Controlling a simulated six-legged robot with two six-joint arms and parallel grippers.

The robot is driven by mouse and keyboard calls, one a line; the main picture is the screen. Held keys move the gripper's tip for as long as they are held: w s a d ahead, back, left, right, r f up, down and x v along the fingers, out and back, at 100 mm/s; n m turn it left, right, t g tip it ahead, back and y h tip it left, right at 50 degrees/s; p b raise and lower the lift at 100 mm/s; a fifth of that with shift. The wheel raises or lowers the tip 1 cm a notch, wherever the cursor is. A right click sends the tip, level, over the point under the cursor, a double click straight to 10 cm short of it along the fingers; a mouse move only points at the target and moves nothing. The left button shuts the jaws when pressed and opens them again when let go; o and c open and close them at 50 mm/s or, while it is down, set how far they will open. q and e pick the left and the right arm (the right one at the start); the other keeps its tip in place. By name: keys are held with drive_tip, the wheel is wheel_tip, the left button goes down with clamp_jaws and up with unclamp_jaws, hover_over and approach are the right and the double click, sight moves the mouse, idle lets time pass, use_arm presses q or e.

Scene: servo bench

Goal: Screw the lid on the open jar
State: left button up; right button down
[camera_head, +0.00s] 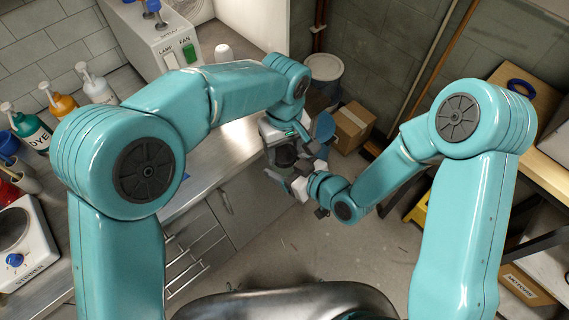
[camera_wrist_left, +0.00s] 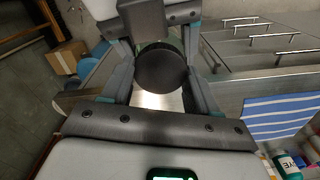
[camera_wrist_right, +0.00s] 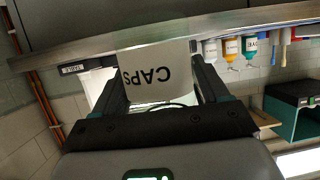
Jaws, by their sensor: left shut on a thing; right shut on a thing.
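A black round lid (camera_wrist_left: 160,68) sits between the fingers of my left gripper (camera_wrist_left: 162,85), which is shut on it. A pale jar (camera_wrist_right: 156,75) with a CAPS label is between the fingers of my right gripper (camera_wrist_right: 158,88), which is shut on it. The label reads upside down in the right wrist view. In the head view my left gripper (camera_head: 283,150) and right gripper (camera_head: 302,182) meet in front of the counter, and a dark round shape shows there. I cannot tell whether lid and jar touch; their joint is hidden.
Drawers with bar handles (camera_wrist_left: 245,22) are close to my left gripper. A cardboard box (camera_head: 353,125) stands on the floor. The floor below is clear.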

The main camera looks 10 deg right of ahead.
use_arm(q)
drive_tip(key=m, duration=0.3)
drive_tip(key=o, duration=1.2)
drive_tip(key=shift+c, duration=0.2)
